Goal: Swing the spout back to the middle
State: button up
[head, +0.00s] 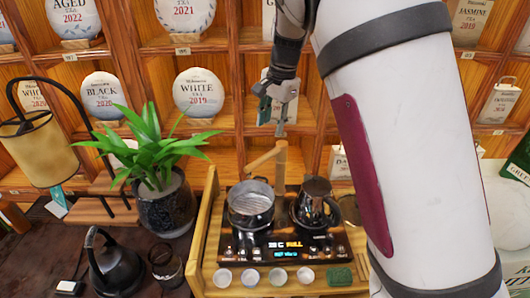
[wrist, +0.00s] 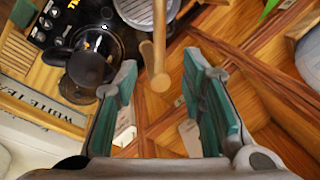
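The wooden spout (head: 266,160) stands on a short post behind the tea stove (head: 285,250). Its arm points forward and left, over the back rim of the open steel pot (head: 250,207). In the wrist view the spout (wrist: 159,45) runs from its round post top up to the pot (wrist: 140,10). My gripper (head: 281,130) hangs pointing down, just above and behind the post. In the wrist view my gripper (wrist: 160,68) is open, with one green-padded finger on each side of the spout. I see no contact.
A dark kettle (head: 315,206) sits on the stove's right side. Several small cups (head: 252,277) line the tray front. A potted plant (head: 163,185) and a black kettle (head: 115,265) stand left. Wooden shelves with tea cakes (head: 198,92) rise close behind my gripper.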

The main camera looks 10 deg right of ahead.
aim_at(265, 156)
jog(key=f, duration=0.4)
jog(key=w+a+f+p, duration=0.1)
jog(key=f, duration=0.3)
jog(key=w+f, duration=0.1)
jog(key=f, duration=0.3)
jog(key=shift+a, duration=0.15)
grip_shut()
